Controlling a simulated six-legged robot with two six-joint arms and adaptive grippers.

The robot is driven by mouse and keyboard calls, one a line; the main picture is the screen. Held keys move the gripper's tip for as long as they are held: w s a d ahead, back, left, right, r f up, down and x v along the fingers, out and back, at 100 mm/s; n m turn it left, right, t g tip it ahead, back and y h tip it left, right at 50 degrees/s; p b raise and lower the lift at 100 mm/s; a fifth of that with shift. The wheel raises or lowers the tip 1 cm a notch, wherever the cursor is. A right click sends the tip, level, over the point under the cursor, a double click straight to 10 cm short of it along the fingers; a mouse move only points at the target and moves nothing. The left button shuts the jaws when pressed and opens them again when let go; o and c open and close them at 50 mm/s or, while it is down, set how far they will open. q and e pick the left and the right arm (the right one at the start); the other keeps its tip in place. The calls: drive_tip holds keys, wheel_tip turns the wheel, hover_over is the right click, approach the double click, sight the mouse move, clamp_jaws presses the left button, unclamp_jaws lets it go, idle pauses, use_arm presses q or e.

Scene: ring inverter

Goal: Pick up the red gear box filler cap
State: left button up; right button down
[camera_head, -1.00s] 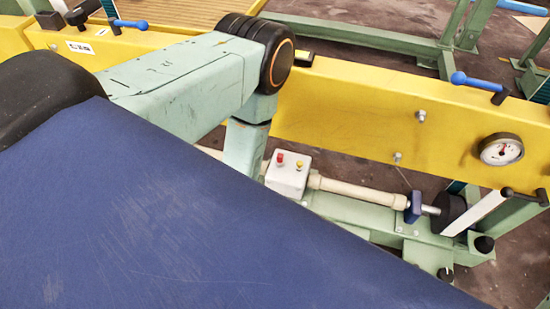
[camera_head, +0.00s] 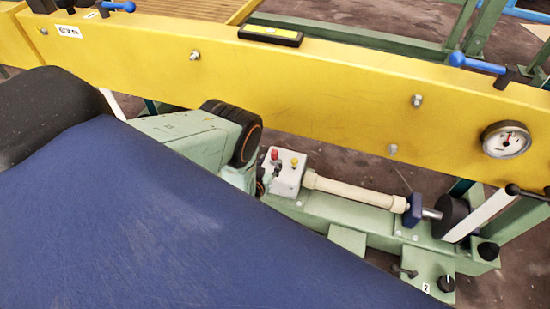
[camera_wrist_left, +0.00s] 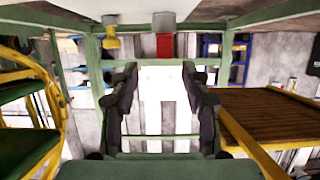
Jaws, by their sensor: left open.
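The red gear box filler cap (camera_head: 274,155) sits on top of the light grey gear box (camera_head: 285,180), left of a yellow cap (camera_head: 294,162). My left gripper (camera_head: 268,178) is at the left side of the box, mostly hidden by my own arm in the head view. In the left wrist view the gripper (camera_wrist_left: 160,70) is open, with two dark fingers apart and nothing between them. The red cap (camera_wrist_left: 165,45) shows just above the gap between the fingertips, roughly centred. The yellow cap (camera_wrist_left: 110,40) is to its left. My right gripper is not in view.
A yellow beam (camera_head: 310,90) with a spirit level (camera_head: 270,35) and a gauge (camera_head: 506,139) runs behind the box. A cream pipe (camera_head: 355,192) leads right from the box, above a green base (camera_head: 340,218). A blue-handled lever (camera_head: 476,63) is at upper right.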

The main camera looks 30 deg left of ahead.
sight(274, 153)
use_arm(q)
drive_tip(key=b+x, duration=0.2)
drive_tip(key=x, duration=0.1)
drive_tip(key=shift+w+a, duration=0.15)
drive_tip(key=shift+a, duration=0.25)
drive_tip(key=shift+w+a+f+b, duration=0.15)
drive_tip(key=shift+w+b, duration=0.2)
drive_tip(key=shift+w, duration=0.35)
drive_tip(key=shift+c, duration=0.4)
clamp_jaws()
